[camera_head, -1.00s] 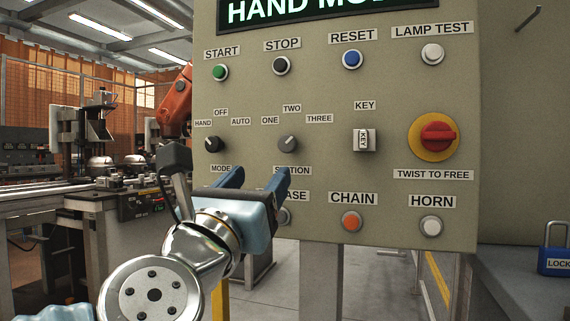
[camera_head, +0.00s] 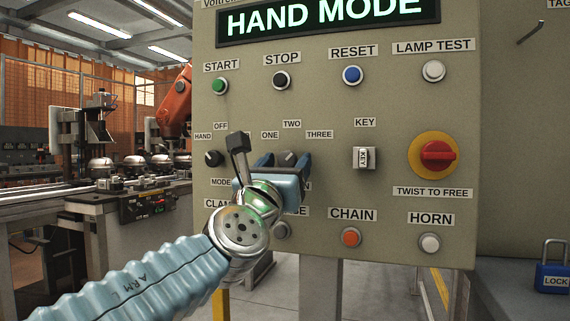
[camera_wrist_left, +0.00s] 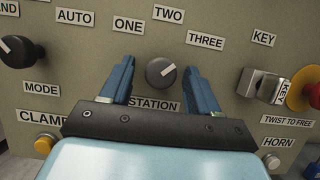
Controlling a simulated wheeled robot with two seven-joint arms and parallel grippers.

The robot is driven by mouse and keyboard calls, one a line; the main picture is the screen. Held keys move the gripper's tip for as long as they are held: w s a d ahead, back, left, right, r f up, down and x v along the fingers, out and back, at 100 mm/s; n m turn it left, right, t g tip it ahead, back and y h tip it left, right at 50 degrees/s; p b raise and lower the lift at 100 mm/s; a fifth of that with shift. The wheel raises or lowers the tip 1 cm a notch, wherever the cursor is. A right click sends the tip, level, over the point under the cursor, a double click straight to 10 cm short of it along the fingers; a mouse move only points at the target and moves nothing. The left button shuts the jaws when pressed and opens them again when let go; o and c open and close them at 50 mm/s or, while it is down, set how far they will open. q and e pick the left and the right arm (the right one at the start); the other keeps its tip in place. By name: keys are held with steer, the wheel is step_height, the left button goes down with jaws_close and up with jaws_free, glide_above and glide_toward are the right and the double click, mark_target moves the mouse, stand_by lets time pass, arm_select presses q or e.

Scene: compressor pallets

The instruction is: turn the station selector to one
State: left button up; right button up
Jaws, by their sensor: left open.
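The station selector (camera_head: 287,158) is a round grey knob with labels ONE, TWO and THREE above it. In the left wrist view the knob (camera_wrist_left: 160,73) has a pale pointer mark slanting up and right, closer to THREE than to ONE. My left gripper (camera_head: 284,161) is open, its blue fingers on either side of the knob. In the left wrist view both fingers of the gripper (camera_wrist_left: 159,70) show a gap to the knob. The wrist hides part of the STATION label in the head view. My right gripper is not in view.
The black mode selector (camera_head: 213,158) sits to the left and the key switch (camera_head: 364,158) to the right. A red emergency stop (camera_head: 437,156) is farther right. Push buttons line the rows above and below. The lit display (camera_head: 330,17) reads HAND MODE.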

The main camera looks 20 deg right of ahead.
arm_select(q)
steer(key=c, duration=1)
steer(key=shift+c, duration=0.2)
steer(key=shift+n, duration=0.3)
steer(key=n+y, duration=0.2)
steer(key=n, duration=0.1)
steer(key=n+t+y, duration=0.1)
steer(key=n+y, duration=0.1)
steer(key=n, duration=0.2)
steer(key=shift+s+d+n, duration=0.1)
steer(key=shift+d+n, duration=0.1)
steer(key=shift+n, duration=0.1)
steer(key=n+y, duration=0.1)
steer(key=n, duration=0.1)
steer(key=n+y+p, duration=0.1)
steer(key=n, duration=0.1)
steer(key=shift+r+n, duration=0.2)
steer(key=shift+n, duration=0.2)
steer(key=n+y+p, duration=0.1)
steer(key=n, duration=0.2)
steer(key=n+y+p, duration=0.1)
steer(key=n, duration=0.2)
steer(key=shift+s+d+r+g+p, duration=0.1)
steer(key=shift+d+r+g+p, duration=0.1)
steer(key=shift+g+p, duration=0.2)
steer(key=shift+n+g+y+p, duration=0.4)
steer(key=shift+n+g+p, duration=0.25)
steer(key=shift+n, duration=0.95)
steer(key=shift+a, duration=0.1)
